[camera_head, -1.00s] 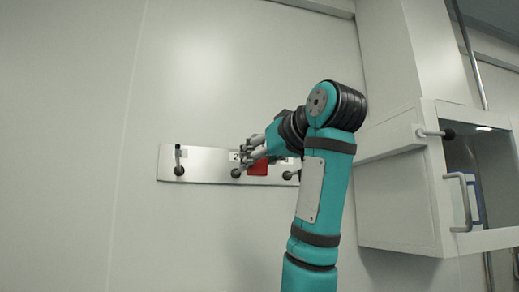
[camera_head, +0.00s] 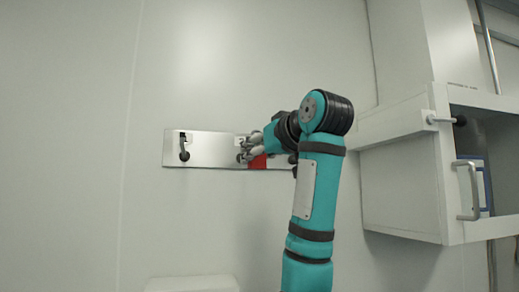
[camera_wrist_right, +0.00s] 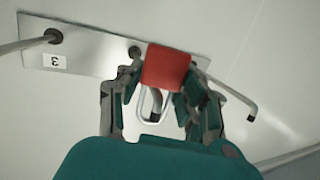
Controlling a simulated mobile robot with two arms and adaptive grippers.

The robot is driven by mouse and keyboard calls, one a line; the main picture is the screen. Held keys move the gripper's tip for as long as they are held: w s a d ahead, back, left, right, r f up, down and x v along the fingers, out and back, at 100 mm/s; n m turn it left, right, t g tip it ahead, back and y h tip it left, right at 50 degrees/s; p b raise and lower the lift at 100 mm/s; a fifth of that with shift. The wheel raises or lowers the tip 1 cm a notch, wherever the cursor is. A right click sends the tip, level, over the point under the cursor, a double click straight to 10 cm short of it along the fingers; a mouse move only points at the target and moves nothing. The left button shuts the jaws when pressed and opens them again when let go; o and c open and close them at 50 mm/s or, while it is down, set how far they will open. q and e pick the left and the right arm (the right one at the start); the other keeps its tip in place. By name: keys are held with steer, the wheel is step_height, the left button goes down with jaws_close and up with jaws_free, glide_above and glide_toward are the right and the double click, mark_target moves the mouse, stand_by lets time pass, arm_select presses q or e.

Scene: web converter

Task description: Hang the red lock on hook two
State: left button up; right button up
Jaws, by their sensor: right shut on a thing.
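The red lock (camera_head: 257,162) is held by my right gripper (camera_head: 247,149) at the metal hook rail (camera_head: 213,151) on the wall. In the right wrist view, the fingers of my right gripper (camera_wrist_right: 160,88) stand on both sides of the red lock body (camera_wrist_right: 166,67). Its silver shackle (camera_wrist_right: 141,104) points toward the bottom of the picture. A dark hook end (camera_wrist_right: 156,102) shows within the shackle's outline; I cannot tell whether it passes through. Hook two is mostly covered by my gripper in the head view. My left gripper is not in view.
The left hook (camera_head: 184,148) is bare. Another hook (camera_wrist_right: 53,36) shows by the label 3 (camera_wrist_right: 54,62) in the right wrist view. A white cabinet (camera_head: 402,190) with a handle stands at right. A white object (camera_head: 192,284) shows at the bottom. The wall at left is clear.

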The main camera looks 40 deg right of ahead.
steer(key=shift+w+d, duration=0.25)
steer(key=shift+w, duration=0.25)
steer(key=shift+w+d+f+b, duration=0.3)
steer(key=shift+w+f+b, duration=0.15)
steer(key=shift+f, duration=0.4)
steer(key=shift+w+d+f+b, duration=0.1)
steer(key=shift+w+f+b, duration=0.15)
steer(key=shift+f, duration=0.2)
steer(key=o, duration=1.3)
steer(key=shift+s, duration=0.1)
steer(key=shift+c, duration=0.2)
